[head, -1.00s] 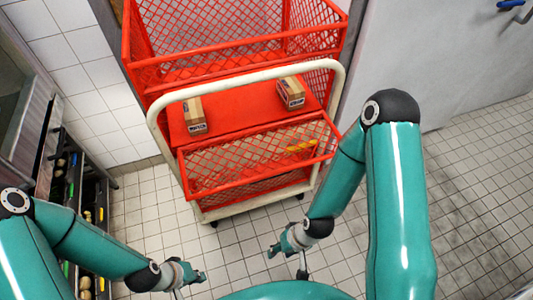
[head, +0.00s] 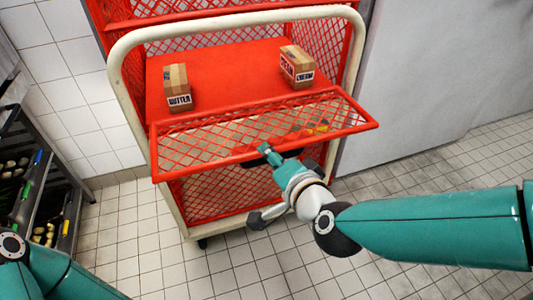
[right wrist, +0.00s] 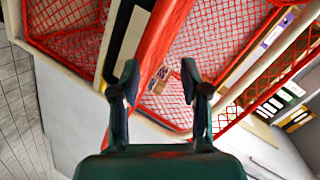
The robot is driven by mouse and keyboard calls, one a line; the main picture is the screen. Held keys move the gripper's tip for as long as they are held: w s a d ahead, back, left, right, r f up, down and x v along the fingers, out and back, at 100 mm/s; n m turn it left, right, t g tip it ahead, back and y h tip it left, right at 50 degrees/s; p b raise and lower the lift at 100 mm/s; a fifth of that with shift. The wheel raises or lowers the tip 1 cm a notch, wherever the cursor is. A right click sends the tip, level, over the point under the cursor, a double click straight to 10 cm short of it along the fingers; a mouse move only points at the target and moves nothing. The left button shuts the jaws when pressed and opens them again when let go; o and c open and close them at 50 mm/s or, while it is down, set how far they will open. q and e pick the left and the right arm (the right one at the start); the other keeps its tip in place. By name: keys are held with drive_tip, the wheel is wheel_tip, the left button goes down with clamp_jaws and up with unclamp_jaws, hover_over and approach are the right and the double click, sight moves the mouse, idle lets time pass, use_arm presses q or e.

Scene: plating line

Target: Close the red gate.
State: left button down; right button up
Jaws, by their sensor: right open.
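The red gate (head: 200,145) is a mesh panel on the front of the red cage trolley. It leans outward at an angle, leaving the shelf behind it open. A dark handle (head: 262,160) is on its outer rail, partly hidden by my right gripper (head: 268,153). That gripper is at the outer rail, near the middle. In the right wrist view, my right gripper (right wrist: 160,75) has its fingers apart, with a red rail (right wrist: 158,42) running between and beyond them. I cannot tell whether they touch it. My left gripper is out of view.
A butter box (head: 179,90) and a cream cheese box (head: 297,68) sit on the red shelf (head: 230,75) behind the gate. A pale trolley frame (head: 120,75) surrounds it. A rack with dark trays (head: 45,200) stands at left. Tiled floor in front is clear.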

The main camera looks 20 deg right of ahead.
drive_tip(key=s+d+r+m+t+b, duration=0.1)
drive_tip(key=s+d+m+t+b, duration=0.2)
drive_tip(key=s+m+b, duration=0.35)
use_arm(q)
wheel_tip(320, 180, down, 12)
drive_tip(key=b, duration=0.2)
use_arm(e)
drive_tip(key=p, duration=1.4)
hover_over(271, 137)
drive_tip(key=s, duration=0.5)
drive_tip(key=w, duration=0.4)
drive_tip(key=shift+f+n+h+b, duration=0.1)
drive_tip(key=shift+n+h+b, duration=0.2)
drive_tip(key=shift+h, duration=0.1)
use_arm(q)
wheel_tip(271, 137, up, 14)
use_arm(e)
drive_tip(key=shift+w, duration=0.55)
drive_tip(key=shift+c, duration=0.3)
clamp_jaws()
